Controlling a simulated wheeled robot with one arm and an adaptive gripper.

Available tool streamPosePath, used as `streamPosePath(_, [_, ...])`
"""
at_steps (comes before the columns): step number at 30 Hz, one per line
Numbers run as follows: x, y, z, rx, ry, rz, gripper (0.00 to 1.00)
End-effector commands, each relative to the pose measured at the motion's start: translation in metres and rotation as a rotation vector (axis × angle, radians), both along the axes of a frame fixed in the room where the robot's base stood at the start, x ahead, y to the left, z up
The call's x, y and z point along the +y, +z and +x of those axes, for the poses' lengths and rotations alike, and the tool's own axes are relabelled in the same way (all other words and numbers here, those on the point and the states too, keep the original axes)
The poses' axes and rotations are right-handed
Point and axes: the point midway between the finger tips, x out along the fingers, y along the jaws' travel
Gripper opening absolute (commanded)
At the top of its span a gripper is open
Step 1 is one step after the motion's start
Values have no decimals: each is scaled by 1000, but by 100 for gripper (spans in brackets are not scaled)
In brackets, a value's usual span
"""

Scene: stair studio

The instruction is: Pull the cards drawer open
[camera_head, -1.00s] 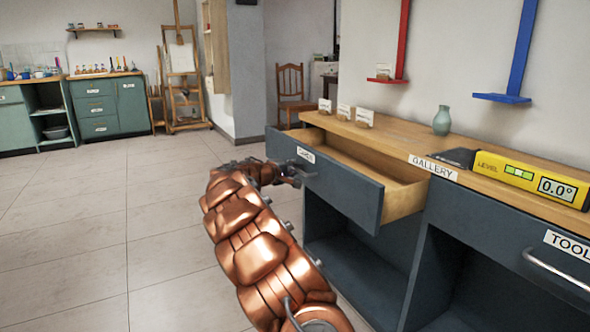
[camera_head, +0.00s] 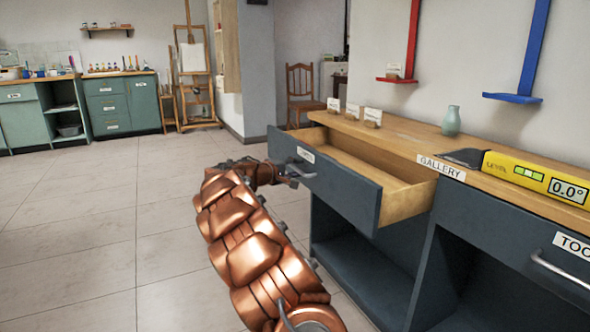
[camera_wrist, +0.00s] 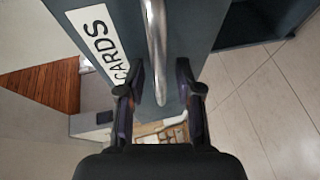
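The cards drawer (camera_head: 340,190) is the dark grey-blue drawer at the left end of the cabinet. It stands well out, with its pale wooden side and inside showing in the head view. Its white CARDS label (camera_wrist: 98,45) and metal bar handle (camera_wrist: 157,45) show close up in the wrist view. My gripper (camera_wrist: 160,70) is at the handle, one finger on each side of the bar. The fingers are apart, with visible gaps between them and the bar. In the head view my gripper (camera_head: 290,172) is small and partly hidden by my copper arm.
A wooden counter (camera_head: 400,140) above the drawer holds small cards on stands, a green vase (camera_head: 451,121) and a yellow level (camera_head: 535,175). The tools drawer (camera_head: 500,235) to the right is shut. Open tiled floor (camera_head: 100,220) lies to the left.

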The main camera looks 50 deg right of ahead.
Motion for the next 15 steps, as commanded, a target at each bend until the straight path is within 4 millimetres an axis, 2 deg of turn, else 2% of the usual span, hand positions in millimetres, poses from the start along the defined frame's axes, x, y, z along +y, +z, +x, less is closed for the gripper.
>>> streamPosePath(10, [2,1,0,0,0,0,37])
streamPosePath(15, [17,4,1,0,0,0,37])
